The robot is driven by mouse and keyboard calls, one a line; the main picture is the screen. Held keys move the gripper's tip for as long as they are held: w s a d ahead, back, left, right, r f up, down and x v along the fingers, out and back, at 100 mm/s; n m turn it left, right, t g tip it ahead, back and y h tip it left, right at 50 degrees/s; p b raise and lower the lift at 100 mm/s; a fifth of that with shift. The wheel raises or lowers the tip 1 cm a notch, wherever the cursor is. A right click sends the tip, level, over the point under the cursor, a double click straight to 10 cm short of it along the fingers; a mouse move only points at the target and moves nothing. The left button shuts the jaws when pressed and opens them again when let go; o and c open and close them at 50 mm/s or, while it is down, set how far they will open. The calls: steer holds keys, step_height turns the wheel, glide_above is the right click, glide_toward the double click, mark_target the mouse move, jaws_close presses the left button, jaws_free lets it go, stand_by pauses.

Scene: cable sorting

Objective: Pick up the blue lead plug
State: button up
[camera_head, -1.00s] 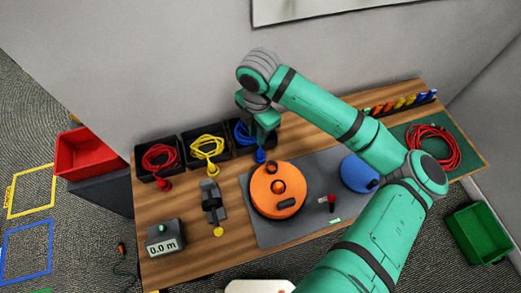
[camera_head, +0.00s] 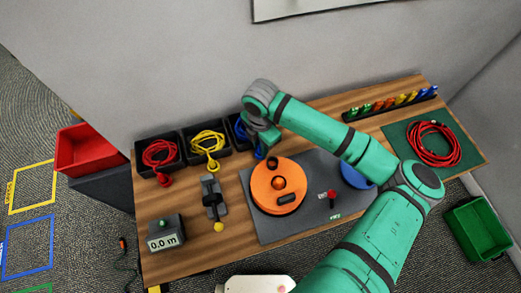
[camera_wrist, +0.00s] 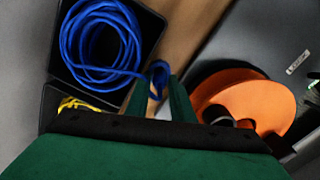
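In the head view my arm hides part of the blue box and the fingers.
The orange reel (camera_head: 274,195) stands close on the right, on a grey mat (camera_head: 308,214). Boxes with yellow cable (camera_head: 207,141) and red cable (camera_head: 160,153) are on the left. Bare wood shows at the front left.

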steer(key=shift+f, duration=0.2)
jaws_close()
steer(key=shift+r, duration=0.15)
steer(key=shift+r, duration=0.6)
steer(key=s+a+r, duration=0.2)
steer(key=s+r, duration=0.9)
steer(key=s, duration=0.2)
steer(key=shift+s+r, duration=0.3)
steer(key=shift+s, duration=0.1)
